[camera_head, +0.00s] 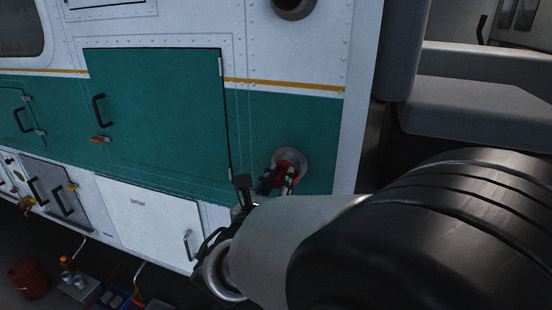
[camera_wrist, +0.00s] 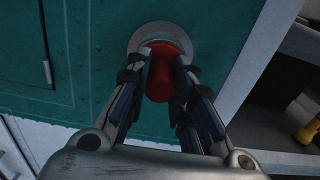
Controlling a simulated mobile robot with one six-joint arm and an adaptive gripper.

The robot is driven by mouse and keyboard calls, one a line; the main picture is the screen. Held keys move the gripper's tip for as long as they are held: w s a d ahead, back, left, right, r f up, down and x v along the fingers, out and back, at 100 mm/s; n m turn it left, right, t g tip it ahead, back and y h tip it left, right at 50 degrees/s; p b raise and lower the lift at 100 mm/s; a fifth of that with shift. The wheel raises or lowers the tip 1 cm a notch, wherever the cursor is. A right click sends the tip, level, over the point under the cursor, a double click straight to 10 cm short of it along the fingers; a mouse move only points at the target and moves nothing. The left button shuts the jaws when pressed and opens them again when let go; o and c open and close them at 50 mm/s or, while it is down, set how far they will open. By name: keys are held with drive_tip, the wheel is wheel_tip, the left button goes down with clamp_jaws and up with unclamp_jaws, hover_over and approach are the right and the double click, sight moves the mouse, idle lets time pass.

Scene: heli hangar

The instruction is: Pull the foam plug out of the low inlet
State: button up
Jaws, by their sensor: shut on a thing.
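The red foam plug (camera_wrist: 161,82) sits at the round low inlet (camera_wrist: 138,38), which has a pale metal rim on the green side panel. In the head view the low inlet (camera_head: 291,157) is at the lower right of the green panel, with the red plug (camera_head: 287,177) in front of its lower part. My gripper (camera_wrist: 166,72) is shut on the plug, with one finger on each side of it. The gripper also shows in the head view (camera_head: 279,180). The fingers hide the plug's sides. How deep the plug sits in the inlet I cannot tell.
A large green door (camera_head: 155,115) with a black handle is left of the inlet. A white battery door (camera_head: 150,222) is below. A dark round opening (camera_head: 294,5) is above. A red bucket (camera_head: 29,278) and trays stand on the floor at lower left.

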idle(0.5)
drive_tip(key=v, duration=0.9)
idle(1.4)
